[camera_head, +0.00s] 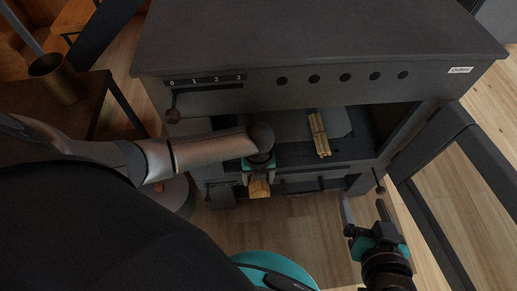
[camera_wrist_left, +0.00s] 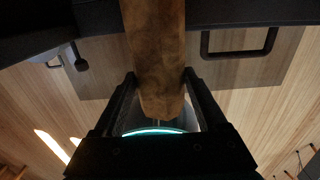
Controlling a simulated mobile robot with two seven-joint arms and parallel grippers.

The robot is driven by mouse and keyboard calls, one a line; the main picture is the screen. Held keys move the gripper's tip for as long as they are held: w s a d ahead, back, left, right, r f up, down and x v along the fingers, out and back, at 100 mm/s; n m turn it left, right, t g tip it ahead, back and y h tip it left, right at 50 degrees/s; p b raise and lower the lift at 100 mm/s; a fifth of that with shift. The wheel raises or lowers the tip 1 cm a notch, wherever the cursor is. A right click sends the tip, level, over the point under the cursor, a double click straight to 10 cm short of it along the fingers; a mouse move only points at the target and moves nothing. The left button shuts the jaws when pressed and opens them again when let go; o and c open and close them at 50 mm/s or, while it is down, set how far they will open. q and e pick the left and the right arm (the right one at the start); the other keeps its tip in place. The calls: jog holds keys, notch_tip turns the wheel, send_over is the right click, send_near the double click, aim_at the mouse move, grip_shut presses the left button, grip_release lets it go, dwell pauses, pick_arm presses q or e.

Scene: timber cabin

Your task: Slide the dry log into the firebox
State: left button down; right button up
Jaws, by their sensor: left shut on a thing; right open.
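My left gripper (camera_head: 259,176) is shut on the brown log (camera_head: 259,189) in front of the stove's lower front edge. The head view shows only a short end of the log below the gripper; my arm hides the rest. In the left wrist view the log (camera_wrist_left: 155,50) runs from between the fingers (camera_wrist_left: 158,100) up past the dark stove edge. The firebox (camera_head: 365,120) is open at the front, and a bundle of yellowish sticks (camera_head: 319,135) lies inside it. My right gripper (camera_head: 362,212) is open and empty, low in front of the stove's right side.
The glazed firebox door (camera_head: 440,165) stands swung open at the right. The dark stove top (camera_head: 320,35) overhangs the opening. A side table (camera_head: 95,105) with a brass-coloured cup (camera_head: 55,78) stands at the left. The wooden floor before the stove looks clear.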

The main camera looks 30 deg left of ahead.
pick_arm(q)
jog(key=shift+w, duration=0.1)
grip_release()
jog(key=shift+f, duration=0.1)
dwell(0.3)
